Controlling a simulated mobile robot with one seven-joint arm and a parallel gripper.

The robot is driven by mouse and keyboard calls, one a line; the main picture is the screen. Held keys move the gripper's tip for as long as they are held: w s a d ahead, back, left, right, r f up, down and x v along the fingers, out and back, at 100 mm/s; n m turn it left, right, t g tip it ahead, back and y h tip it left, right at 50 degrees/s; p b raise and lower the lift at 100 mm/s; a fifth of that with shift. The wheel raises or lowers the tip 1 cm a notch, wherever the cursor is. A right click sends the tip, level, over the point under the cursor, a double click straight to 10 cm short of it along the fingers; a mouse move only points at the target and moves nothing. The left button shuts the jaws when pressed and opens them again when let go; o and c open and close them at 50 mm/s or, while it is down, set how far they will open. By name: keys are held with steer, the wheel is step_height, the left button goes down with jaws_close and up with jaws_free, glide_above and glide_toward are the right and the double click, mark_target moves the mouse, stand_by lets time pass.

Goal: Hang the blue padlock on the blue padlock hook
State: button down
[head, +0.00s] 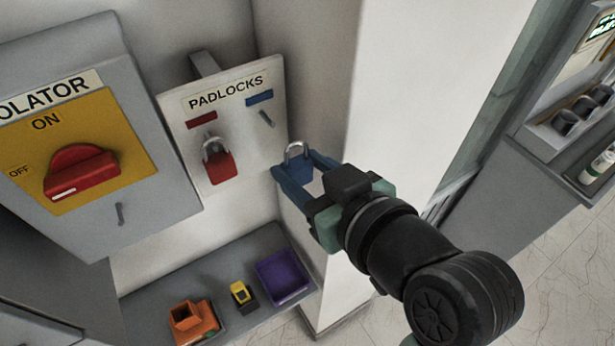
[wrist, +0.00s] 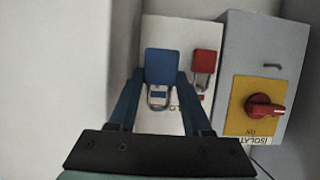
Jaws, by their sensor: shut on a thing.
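The blue padlock (head: 299,171) is held between the fingertips of my gripper (head: 295,166), with its silver shackle pointing up in the head view. The wrist view looks upside down; there the blue padlock (wrist: 161,64) sits between the fingers, its shackle (wrist: 158,97) towards the picture bottom. My gripper is shut on the padlock body. The blue padlock hook (head: 266,118) is an empty slanted peg under a blue label on the white padlocks board (head: 231,139). The padlock is right of and below the hook in the head view, apart from it. In the wrist view I cannot make out the hook.
A red padlock (head: 217,162) hangs left of the blue hook, under a red label. Further left is the isolator box with a red switch (head: 80,172). Below, a grey shelf holds an orange holder (head: 193,321), a yellow-black item (head: 241,294) and a purple tray (head: 283,279).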

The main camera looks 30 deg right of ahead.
mark_target(264, 133)
steer(key=shift+w+a+f+p, duration=0.1)
steer(key=shift+w+p, duration=0.1)
steer(key=shift+w, duration=1.4)
steer(key=shift+w+f+p, duration=0.1)
steer(key=shift+w+p, duration=0.1)
steer(key=shift+w, duration=1.35)
steer(key=shift+w+f+b, duration=0.35)
steer(key=shift+w+f, duration=0.15)
steer(key=shift+w, duration=0.1)
steer(key=shift+c, duration=1.3)
jaws_free()
steer(key=shift+r, duration=0.1)
